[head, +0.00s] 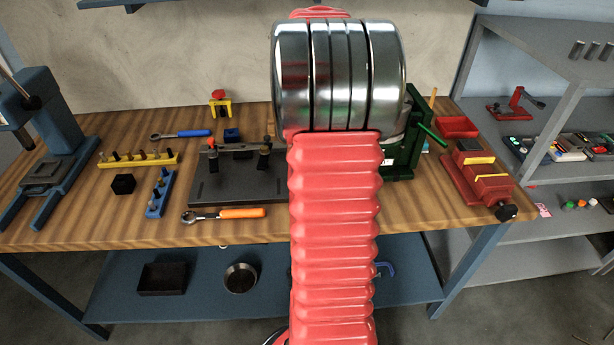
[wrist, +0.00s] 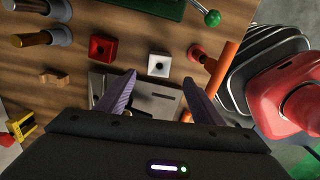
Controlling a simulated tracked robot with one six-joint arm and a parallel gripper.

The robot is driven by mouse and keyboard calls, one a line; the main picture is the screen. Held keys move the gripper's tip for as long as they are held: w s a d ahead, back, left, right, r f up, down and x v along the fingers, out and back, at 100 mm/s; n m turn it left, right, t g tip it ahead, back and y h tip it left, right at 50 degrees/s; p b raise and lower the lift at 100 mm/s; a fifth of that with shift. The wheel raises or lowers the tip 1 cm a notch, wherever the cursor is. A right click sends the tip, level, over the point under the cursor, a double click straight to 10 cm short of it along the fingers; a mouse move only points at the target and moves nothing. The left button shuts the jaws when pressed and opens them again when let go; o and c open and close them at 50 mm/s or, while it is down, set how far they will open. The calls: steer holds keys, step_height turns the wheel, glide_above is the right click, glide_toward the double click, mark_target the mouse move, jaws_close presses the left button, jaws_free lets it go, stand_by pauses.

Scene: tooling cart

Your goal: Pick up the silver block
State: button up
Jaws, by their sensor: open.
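The silver block (wrist: 159,66), a small pale cube with a dark hole in its top, stands on the wooden bench top in the wrist view. My gripper (wrist: 159,80) is open and empty. Its two fingers point toward the block, one to each side in the picture, and the block shows just beyond the gap between the tips. I cannot tell how high the tips are above the bench. In the head view my red arm covers the middle of the bench, and neither the block nor my gripper can be made out there.
A red block (wrist: 103,48) with a hole stands left of the silver block. A grey plate (wrist: 148,101) lies between the fingers in the wrist view. A green-handled fixture (head: 403,150), a red vise (head: 480,178) and a dark fixture plate (head: 232,180) stand on the wooden bench (head: 85,218).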

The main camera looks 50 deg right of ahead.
step_height(320, 180, down, 6)
stand_by(0.5)
steer(key=shift+w+f, duration=0.2)
steer(key=shift+f, duration=2.4)
steer(key=shift+c, duration=0.5)
steer(key=c, duration=1.2)
